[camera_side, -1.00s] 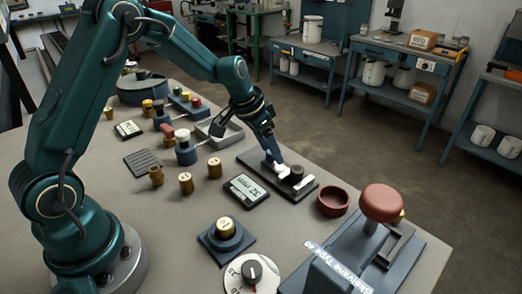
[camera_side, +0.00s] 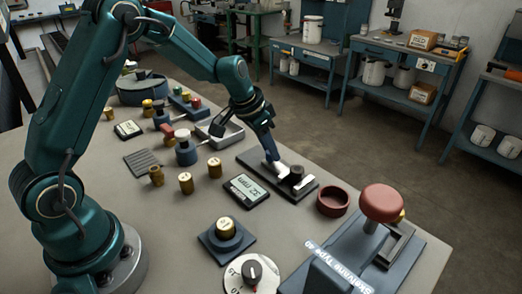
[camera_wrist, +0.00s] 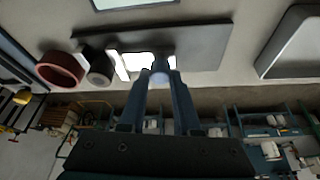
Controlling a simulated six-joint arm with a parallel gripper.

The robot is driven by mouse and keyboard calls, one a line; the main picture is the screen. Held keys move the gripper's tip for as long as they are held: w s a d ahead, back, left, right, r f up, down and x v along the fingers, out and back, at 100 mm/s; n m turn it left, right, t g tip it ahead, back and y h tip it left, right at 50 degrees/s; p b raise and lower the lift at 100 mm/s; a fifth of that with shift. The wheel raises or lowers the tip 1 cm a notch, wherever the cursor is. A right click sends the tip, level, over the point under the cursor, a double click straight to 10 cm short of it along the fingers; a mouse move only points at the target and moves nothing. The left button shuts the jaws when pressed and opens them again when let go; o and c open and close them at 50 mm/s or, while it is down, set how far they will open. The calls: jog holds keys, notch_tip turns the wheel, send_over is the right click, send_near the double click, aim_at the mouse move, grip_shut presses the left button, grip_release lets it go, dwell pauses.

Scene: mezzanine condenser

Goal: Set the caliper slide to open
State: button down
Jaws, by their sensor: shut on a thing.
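The caliper is a long dark base plate (camera_side: 249,157) with pale jaw pieces (camera_side: 307,184) and a dark round knob-like piece (camera_side: 297,172) towards its right end. In the wrist view the base plate (camera_wrist: 205,45) runs across the top, with the dark round piece (camera_wrist: 100,69) left of my fingertips. My gripper (camera_side: 272,158) reaches down to the plate, left of the dark round piece. In the wrist view my gripper (camera_wrist: 160,78) is shut on a small grey grip of the caliper slide (camera_wrist: 138,61). The fingers hide part of the slide.
A digital readout (camera_side: 246,190) lies in front of the plate. A red-brown round dish (camera_side: 332,202) stands at its right end, with a red-topped device (camera_side: 382,204) beyond. A grey tray (camera_side: 225,135) sits behind. Several brass weights (camera_side: 186,182) stand on the left.

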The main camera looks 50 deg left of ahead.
dwell(0.7)
jog(key=shift+a, duration=1.65)
jog(key=c, duration=0.6)
grip_release()
jog(key=shift+r, duration=0.1)
jog(key=shift+s+r, duration=0.15)
jog(key=shift+r, duration=0.2)
jog(key=v, duration=0.4)
jog(key=shift+r, duration=0.1)
